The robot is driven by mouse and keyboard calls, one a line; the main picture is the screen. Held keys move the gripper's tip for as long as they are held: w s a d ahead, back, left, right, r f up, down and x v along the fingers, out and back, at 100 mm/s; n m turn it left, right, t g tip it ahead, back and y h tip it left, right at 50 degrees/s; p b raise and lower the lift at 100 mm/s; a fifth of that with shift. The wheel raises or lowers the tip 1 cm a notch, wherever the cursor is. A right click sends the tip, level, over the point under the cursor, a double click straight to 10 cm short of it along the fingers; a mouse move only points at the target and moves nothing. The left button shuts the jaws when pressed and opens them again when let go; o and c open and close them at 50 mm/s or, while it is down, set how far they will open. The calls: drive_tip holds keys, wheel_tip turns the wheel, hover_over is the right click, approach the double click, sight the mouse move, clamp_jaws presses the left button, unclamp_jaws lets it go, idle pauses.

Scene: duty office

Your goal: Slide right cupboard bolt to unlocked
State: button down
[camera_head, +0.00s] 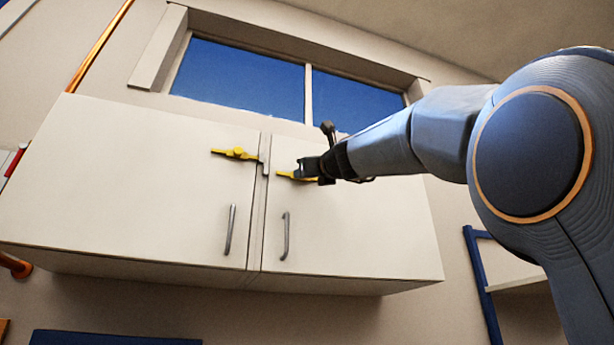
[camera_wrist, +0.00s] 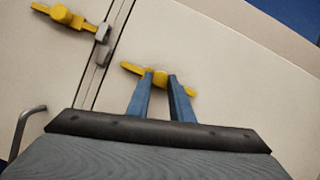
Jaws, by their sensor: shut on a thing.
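The white wall cupboard (camera_head: 120,180) has two closed doors. The right yellow bolt (camera_head: 285,174) is on the right door, partly hidden by my gripper in the head view. In the wrist view the right bolt (camera_wrist: 131,67) lies across the door, with its end short of the grey catch. My gripper (camera_head: 310,170) is shut on the knob of this bolt; its two blue fingers (camera_wrist: 161,80) stand either side of the knob. The left yellow bolt (camera_head: 235,153) is on the left door, its end near the grey catch (camera_head: 265,155) at the seam.
Two grey handles, left (camera_head: 230,230) and right (camera_head: 285,236), stick out low on the doors. A window (camera_head: 240,78) is above the cupboard. A blue-framed shelf (camera_head: 478,270) stands at the lower right.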

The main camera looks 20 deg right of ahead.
drive_tip(key=shift+d, duration=0.15)
drive_tip(key=c, duration=2)
unclamp_jaws()
drive_tip(key=o, duration=0.4)
drive_tip(key=shift+d, duration=0.15)
drive_tip(key=shift+o, duration=0.2)
drive_tip(key=b+v, duration=0.3)
drive_tip(key=v, duration=0.4)
drive_tip(key=shift+s+f+b, duration=0.2)
drive_tip(key=shift+s+b, duration=0.15)
